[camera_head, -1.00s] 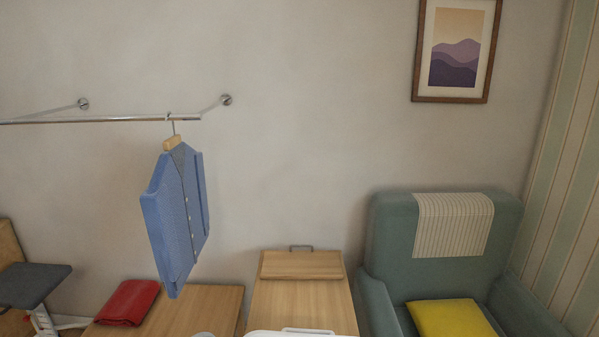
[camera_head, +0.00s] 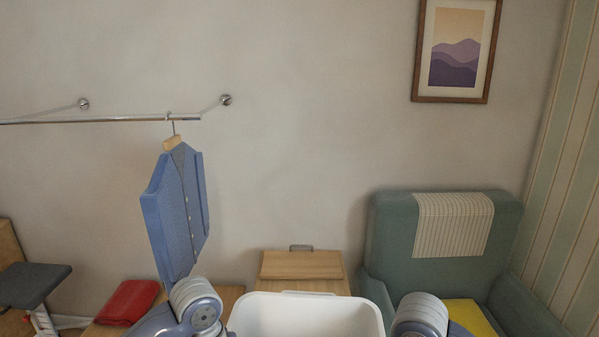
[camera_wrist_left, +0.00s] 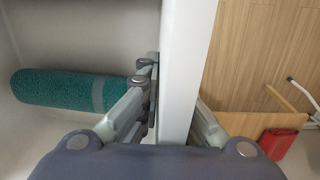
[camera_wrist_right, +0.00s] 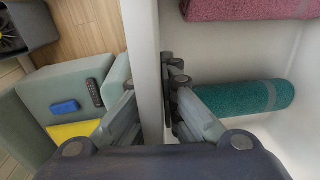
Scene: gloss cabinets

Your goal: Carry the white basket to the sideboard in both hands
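The white basket (camera_head: 305,316) is raised at the bottom centre of the head view, between my two wrists; its lower part is out of frame. In the left wrist view, my left gripper (camera_wrist_left: 176,95) has a finger on each side of the basket's wall (camera_wrist_left: 187,50) and is closed on it. In the right wrist view, my right gripper (camera_wrist_right: 150,90) is closed likewise on the opposite wall (camera_wrist_right: 143,45). A teal rolled towel (camera_wrist_left: 60,90) lies inside, and a dark pink roll (camera_wrist_right: 245,8) shows in the right wrist view.
Wooden furniture (camera_head: 302,266) stands behind the basket against the wall. A red folded cloth (camera_head: 127,302) lies on a wooden top at left, below a hanging blue vest (camera_head: 180,212). A green armchair (camera_head: 440,240) with a yellow cushion (camera_head: 472,316) stands at right.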

